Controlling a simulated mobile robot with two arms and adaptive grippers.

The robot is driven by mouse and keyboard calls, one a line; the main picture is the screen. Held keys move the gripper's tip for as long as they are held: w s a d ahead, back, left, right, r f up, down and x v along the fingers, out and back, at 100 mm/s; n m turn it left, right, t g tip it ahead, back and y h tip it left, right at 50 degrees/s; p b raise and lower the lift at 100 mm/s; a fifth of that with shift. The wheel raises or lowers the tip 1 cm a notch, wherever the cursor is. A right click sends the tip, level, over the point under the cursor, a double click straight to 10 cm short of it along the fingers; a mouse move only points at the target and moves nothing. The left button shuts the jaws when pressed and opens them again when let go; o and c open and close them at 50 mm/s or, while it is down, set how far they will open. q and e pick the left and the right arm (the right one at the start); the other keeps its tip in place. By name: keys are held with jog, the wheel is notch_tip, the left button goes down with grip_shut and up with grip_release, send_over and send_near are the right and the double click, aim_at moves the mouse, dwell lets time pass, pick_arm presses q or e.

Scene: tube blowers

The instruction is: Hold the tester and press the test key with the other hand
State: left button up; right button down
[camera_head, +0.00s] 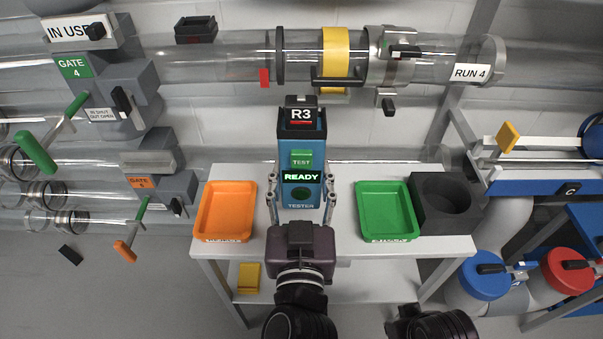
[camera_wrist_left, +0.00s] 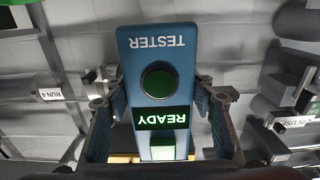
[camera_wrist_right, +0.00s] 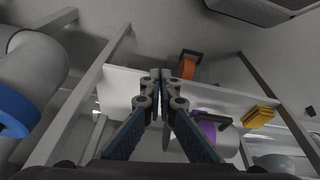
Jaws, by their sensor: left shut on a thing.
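The blue tester (camera_head: 313,145) is upright between the two trays, its face toward me. The green TEST key (camera_head: 302,160) sits above a display reading READY (camera_head: 301,177), with a dark green round spot below. A black piece marked R3 (camera_head: 301,115) is at its top. My left gripper (camera_head: 301,205) is shut on the tester's sides; the left wrist view also shows the tester (camera_wrist_left: 190,75) between its fingers. I cannot tell whether it touches the table. My right gripper (camera_wrist_right: 168,75) is shut and empty, over the lower right table area; its fingers are hidden in the head view.
An orange tray (camera_head: 207,207) is left on the white table (camera_head: 335,177), a green tray (camera_head: 362,212) and dark block with a round hole (camera_head: 464,222) are right. Clear tubes run behind. Gate levers (camera_head: 37,152) stick out at left. Blue (camera_head: 485,285) and red lids are at right.

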aim_at(302, 203)
pick_arm(q)
jog(key=shift+f+b, duration=0.4)
jog(key=shift+b, duration=0.05)
pick_arm(e)
jog(key=shift+v, duration=1.75)
